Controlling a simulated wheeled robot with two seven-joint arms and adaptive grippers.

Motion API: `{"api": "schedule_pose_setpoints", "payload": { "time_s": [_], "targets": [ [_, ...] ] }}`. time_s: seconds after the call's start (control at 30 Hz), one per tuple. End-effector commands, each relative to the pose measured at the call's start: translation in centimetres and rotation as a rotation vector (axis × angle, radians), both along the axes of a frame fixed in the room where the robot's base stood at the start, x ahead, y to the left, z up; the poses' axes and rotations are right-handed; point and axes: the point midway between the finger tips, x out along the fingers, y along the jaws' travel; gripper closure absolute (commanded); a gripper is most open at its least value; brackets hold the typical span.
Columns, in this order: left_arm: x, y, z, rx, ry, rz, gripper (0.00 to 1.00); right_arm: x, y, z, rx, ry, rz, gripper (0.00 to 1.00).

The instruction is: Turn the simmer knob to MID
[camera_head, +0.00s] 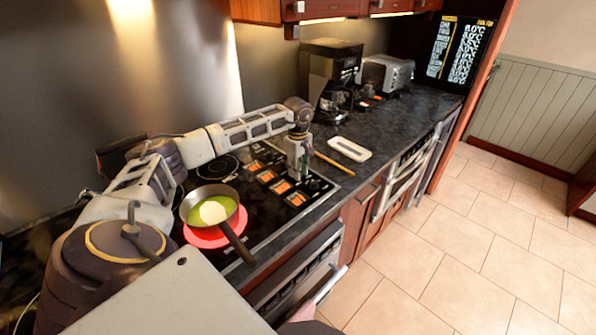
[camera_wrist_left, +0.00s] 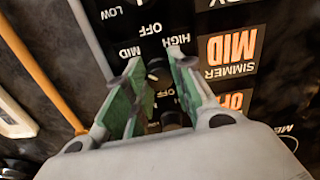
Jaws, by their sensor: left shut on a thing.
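My left gripper (camera_head: 302,177) reaches down over the knob area at the right end of the black cooktop (camera_head: 262,215). In the left wrist view its fingers (camera_wrist_left: 157,85) are closed around a small dark knob (camera_wrist_left: 157,72), the simmer knob, mostly hidden between the green finger pads. Printed words OFF, MID and HIGH surround it. The lit orange simmer display (camera_wrist_left: 230,50) beside it reads SIMMER MID. Another orange display below it reads OFF. My right gripper is not in view.
A pan (camera_head: 187,206) with green contents sits on a glowing red burner (camera_head: 204,240), its handle pointing to the front edge. A wooden utensil (camera_head: 335,163) and a white tray (camera_head: 350,148) lie right of the gripper. A coffee maker (camera_head: 325,75) and toaster (camera_head: 388,73) stand behind.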

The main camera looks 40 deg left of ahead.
Motion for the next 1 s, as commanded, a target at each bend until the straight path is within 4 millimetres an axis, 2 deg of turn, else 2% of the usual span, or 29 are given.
{"api": "schedule_pose_setpoints", "payload": {
  "time_s": [0.2, 0.47, 0.83, 0.87, 1.0],
  "targets": [
    [0.1, 0.0, 0.2, 0.000, -0.004, -0.103, 0.99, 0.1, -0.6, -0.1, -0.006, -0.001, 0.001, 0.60],
    [0.1, 0.0, 0.2, 0.000, -0.004, -0.156, 0.99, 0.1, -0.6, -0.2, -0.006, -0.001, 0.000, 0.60],
    [0.1, 0.0, 0.2, 0.000, -0.004, -0.160, 0.99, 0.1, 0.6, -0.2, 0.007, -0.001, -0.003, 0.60],
    [0.1, 0.0, 0.2, 0.000, -0.004, -0.160, 0.74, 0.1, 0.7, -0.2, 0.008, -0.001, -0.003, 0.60],
    [0.1, 0.0, 0.2, 0.000, -0.003, -0.160, 0.56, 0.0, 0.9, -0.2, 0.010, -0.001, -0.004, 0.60]
  ]
}}
